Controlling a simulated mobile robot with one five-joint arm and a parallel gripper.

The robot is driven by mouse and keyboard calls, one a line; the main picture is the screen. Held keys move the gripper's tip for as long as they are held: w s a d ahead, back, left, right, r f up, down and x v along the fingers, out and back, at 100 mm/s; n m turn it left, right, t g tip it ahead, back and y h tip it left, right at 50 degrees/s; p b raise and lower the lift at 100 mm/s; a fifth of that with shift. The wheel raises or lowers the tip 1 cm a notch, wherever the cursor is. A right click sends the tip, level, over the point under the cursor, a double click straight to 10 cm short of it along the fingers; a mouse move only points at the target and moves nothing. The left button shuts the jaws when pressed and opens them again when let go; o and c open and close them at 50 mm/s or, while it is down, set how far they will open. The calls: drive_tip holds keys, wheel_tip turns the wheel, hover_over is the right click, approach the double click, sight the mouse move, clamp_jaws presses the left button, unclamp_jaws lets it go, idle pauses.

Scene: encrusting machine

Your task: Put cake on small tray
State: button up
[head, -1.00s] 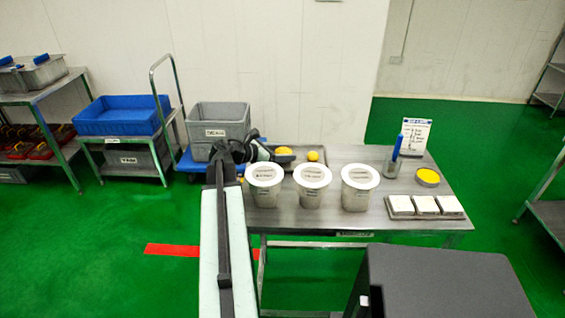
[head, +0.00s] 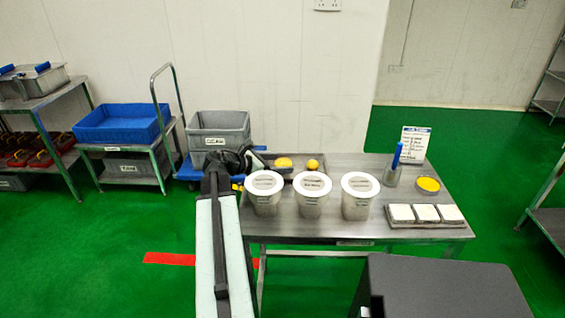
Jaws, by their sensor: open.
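A low grey metal tray (head: 292,175) lies at the back left of the steel table. A yellow cake-like piece (head: 283,162) sits at its left part, and a rounder yellow-orange piece (head: 312,164) at its right. I cannot tell for certain which is the cake. My dark gripper (head: 262,160) is open at the left end of this tray, left of the yellow pieces. Its fingertips are small and partly lost against the tray. I see nothing held in it.
Several lidded white tubs, one of them the middle tub (head: 311,198), stand in front of the tray. At the right are a board with white squares (head: 400,224), a yellow round dish (head: 428,185), a metal cup (head: 392,175) and a sign (head: 415,143). Grey bins (head: 220,130) stand behind left.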

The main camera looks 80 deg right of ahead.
drive_tip(key=p+v, duration=0.3)
drive_tip(key=v, duration=0.7)
drive_tip(key=w+a+f+m+t+y, duration=0.15)
drive_tip(key=w+a+f+t, duration=0.3)
drive_tip(key=w+a, duration=0.75)
drive_tip(key=w+a+f+m+t+y, duration=0.1)
drive_tip(key=w+a+f+m+t, duration=0.2)
drive_tip(key=w+a+f, duration=0.9)
drive_tip(key=w+a+r+m+t+y, duration=0.2)
drive_tip(key=w+a+r, duration=0.1)
drive_tip(key=w+a, duration=1)
drive_tip(key=w+a+m+y, duration=0.1)
drive_tip(key=a+y, duration=0.1)
drive_tip(key=a, duration=1.1)
drive_tip(key=w+a+f+m+y, duration=0.1)
drive_tip(key=w+a+y, duration=0.1)
drive_tip(key=a, duration=1.1)
drive_tip(key=shift+f+t+y, duration=0.3)
drive_tip(key=shift+t+y, duration=0.05)
